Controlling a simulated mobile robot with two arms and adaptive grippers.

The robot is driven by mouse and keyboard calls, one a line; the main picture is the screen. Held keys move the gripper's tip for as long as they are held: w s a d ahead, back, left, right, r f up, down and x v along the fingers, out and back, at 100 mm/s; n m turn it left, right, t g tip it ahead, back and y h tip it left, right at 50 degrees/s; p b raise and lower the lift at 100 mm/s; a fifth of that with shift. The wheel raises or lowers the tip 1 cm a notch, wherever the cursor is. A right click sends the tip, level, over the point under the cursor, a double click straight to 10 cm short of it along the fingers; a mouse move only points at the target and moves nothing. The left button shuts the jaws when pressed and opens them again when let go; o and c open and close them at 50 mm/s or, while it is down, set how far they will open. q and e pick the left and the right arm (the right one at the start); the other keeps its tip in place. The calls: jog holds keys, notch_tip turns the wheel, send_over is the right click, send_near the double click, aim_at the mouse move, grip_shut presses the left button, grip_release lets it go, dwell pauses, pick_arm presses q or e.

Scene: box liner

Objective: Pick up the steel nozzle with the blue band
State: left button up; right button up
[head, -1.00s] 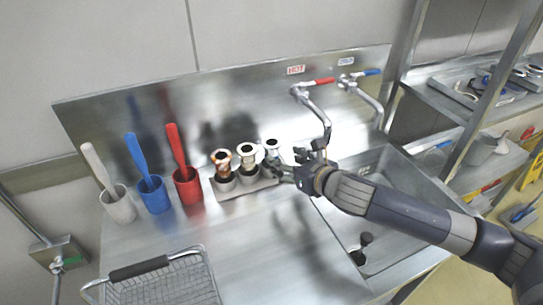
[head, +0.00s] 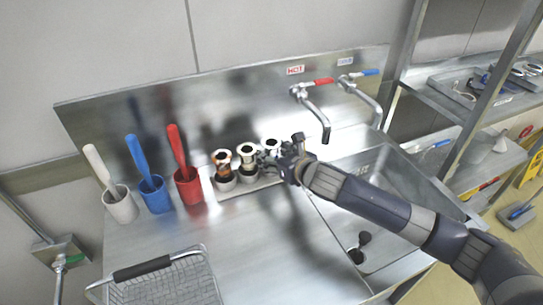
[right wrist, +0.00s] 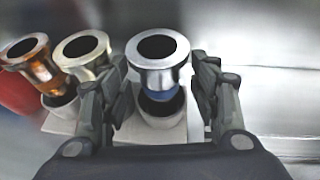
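The steel nozzle with the blue band (right wrist: 158,62) stands upright in the right-hand cup of a holder (right wrist: 60,124) in the right wrist view. Its blue band shows just above the cup. In the head view the nozzle (head: 272,144) is partly hidden behind my gripper. My right gripper (right wrist: 160,92) is open, with one finger on each side of the nozzle. I cannot tell whether either finger touches it. A copper nozzle (right wrist: 32,62) and a pale brass nozzle (right wrist: 84,52) stand in the other cups to its left. My left gripper is not in view.
White, blue (head: 156,196) and red (head: 188,186) cups with brushes stand left of the holder. A wire basket (head: 165,285) is at the front. A sink (head: 400,200) with hot and cold taps (head: 312,105) lies to the right. The counter in front of the holder is clear.

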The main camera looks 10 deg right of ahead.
jog(key=c, duration=1.2)
jog(key=shift+r, duration=0.1)
